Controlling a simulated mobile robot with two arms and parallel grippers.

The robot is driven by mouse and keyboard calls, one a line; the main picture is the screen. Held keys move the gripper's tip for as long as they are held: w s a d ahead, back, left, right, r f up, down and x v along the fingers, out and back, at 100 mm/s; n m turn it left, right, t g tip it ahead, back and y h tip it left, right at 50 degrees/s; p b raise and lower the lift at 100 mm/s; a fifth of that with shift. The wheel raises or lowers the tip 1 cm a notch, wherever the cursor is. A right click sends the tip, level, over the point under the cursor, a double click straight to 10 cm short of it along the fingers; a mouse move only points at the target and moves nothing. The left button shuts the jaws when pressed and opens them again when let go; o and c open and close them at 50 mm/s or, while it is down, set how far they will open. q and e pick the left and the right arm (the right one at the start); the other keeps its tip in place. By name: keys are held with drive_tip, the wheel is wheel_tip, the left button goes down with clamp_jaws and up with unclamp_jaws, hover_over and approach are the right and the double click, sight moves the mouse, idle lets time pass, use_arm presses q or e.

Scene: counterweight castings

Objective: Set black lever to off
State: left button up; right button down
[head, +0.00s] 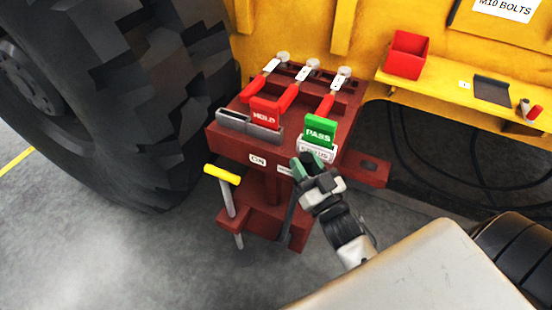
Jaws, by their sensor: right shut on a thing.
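The black lever (289,221) is a dark bar on the front of the dark red stand (230,142). It rises from the stand's lower bracket towards my right gripper, leaning slightly right at the top. My right gripper (308,166) is shut on its upper end, and the fingers hide that end. A white ON label (258,159) is on the stand's front edge, left of the gripper. A second white label (285,170) beside the gripper is partly covered and unreadable. My left gripper is not in view.
A yellow-handled lever (222,174) stands left of the black one. On the stand are red-handled clamps (287,97), a red HOLD card (265,115) and a green PASS card (319,131). A large tyre (130,90) is close on the left. A yellow shelf (448,86) holds a red bin (407,55).

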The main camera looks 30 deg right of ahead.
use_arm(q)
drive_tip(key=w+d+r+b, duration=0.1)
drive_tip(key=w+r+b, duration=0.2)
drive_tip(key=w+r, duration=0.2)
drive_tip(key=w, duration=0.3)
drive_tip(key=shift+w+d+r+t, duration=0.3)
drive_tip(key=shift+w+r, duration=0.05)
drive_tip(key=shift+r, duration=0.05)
use_arm(e)
drive_tip(key=s+d+f+m+t+h, duration=0.1)
drive_tip(key=s+d+f+m, duration=0.1)
drive_tip(key=s+d, duration=0.4)
drive_tip(key=shift+s+f+t, duration=0.2)
drive_tip(key=shift+s+t, duration=0.2)
drive_tip(key=shift+s, duration=0.4)
drive_tip(key=c, duration=1.2)
unclamp_jaws()
drive_tip(key=shift+f, duration=0.1)
drive_tip(key=o, duration=0.4)
drive_tip(key=shift+s+d, duration=0.25)
drive_tip(key=shift+s, duration=0.05)
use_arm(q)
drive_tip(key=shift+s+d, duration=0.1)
use_arm(e)
drive_tip(key=shift+w+a, duration=0.1)
